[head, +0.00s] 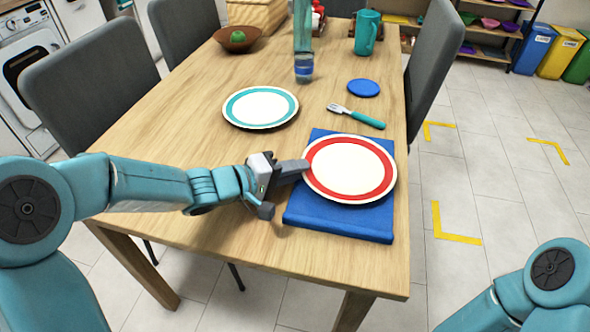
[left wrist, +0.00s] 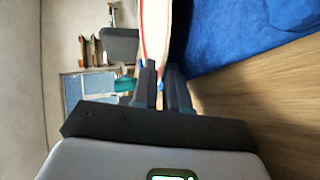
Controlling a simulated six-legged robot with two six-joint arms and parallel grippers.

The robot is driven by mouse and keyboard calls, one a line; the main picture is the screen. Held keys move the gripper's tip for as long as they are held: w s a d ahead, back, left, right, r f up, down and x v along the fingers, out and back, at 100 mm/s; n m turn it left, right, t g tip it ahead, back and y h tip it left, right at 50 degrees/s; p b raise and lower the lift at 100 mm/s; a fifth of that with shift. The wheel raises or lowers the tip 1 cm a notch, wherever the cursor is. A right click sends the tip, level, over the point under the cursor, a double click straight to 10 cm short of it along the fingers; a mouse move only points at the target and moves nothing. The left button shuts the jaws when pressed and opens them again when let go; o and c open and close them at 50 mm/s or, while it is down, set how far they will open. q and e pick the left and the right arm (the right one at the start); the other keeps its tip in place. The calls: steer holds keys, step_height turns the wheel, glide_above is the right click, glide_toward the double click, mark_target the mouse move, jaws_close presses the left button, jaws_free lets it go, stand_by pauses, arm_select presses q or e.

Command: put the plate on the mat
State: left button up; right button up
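The red-rimmed white plate (head: 348,168) is over the blue mat (head: 335,222), toward its right side, and looks level. In the left wrist view the plate (left wrist: 154,30) is edge-on, with a narrow gap between it and the mat (left wrist: 240,35), so it appears slightly above the cloth. My left gripper (head: 304,167) is at the plate's left rim. In the left wrist view its fingers (left wrist: 162,88) are close together with the rim between them. My right gripper is outside both views; only part of that arm shows at lower right.
A teal-rimmed plate (head: 260,107) lies behind the mat. Grey chairs flank the table. Its front left (head: 190,240) is bare.

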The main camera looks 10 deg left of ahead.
arm_select(q)
steer(key=p+v, duration=0.3)
steer(key=v, duration=0.8)
steer(key=shift+s+a+r+p, duration=0.1)
steer(key=shift+s+a+p, duration=0.05)
steer(key=shift+p, duration=0.2)
steer(key=shift+s+a, duration=0.2)
steer(key=shift+s, duration=0.05)
